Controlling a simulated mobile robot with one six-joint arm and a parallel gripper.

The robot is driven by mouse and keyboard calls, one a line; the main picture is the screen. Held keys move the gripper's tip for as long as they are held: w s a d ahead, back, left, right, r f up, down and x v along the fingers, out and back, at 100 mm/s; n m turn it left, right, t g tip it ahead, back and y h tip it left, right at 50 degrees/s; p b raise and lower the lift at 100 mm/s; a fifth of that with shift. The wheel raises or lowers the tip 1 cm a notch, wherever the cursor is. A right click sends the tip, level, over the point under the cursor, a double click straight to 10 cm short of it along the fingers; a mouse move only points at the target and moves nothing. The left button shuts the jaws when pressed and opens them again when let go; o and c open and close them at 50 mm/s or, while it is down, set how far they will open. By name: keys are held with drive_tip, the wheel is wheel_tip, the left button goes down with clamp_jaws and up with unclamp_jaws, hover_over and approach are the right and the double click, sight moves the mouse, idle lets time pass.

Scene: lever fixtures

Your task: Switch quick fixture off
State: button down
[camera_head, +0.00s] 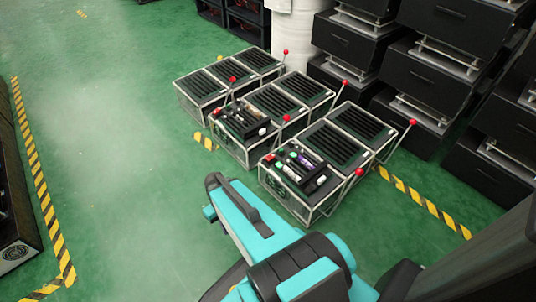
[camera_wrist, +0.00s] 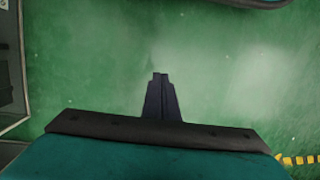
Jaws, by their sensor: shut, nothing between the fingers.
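Several lever fixtures stand in a group on the green floor in the head view. Each is a low box with a metal frame, dark slotted top panels and levers with red ball knobs. The nearest fixture (camera_head: 345,150) has a control panel (camera_head: 300,167) on its front end and a red knob (camera_head: 359,172) at its front corner. The middle fixture (camera_head: 268,112) and the far fixture (camera_head: 222,82) stand behind it to the left. I cannot tell which one is the quick fixture. My gripper (camera_wrist: 160,76) is shut and empty over bare floor in the wrist view.
Black bins on racks (camera_head: 440,75) stand behind the fixtures at the right. Yellow-black floor tape (camera_head: 425,202) runs beside the nearest fixture, and more tape (camera_head: 40,170) runs along the left. The green floor (camera_head: 120,130) left of the fixtures is clear.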

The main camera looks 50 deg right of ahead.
drive_tip(key=s+a+f+g+h, duration=0.1)
drive_tip(key=s+a+f+g, duration=0.1)
drive_tip(key=s+a+f, duration=0.3)
drive_tip(key=s+a, duration=0.4)
drive_tip(key=s, duration=0.3)
drive_tip(key=shift+s+a+f+n+g+h, duration=0.2)
drive_tip(key=shift+s+a+n+g+h, duration=0.1)
drive_tip(key=shift+s, duration=0.05)
drive_tip(key=shift+d, duration=0.15)
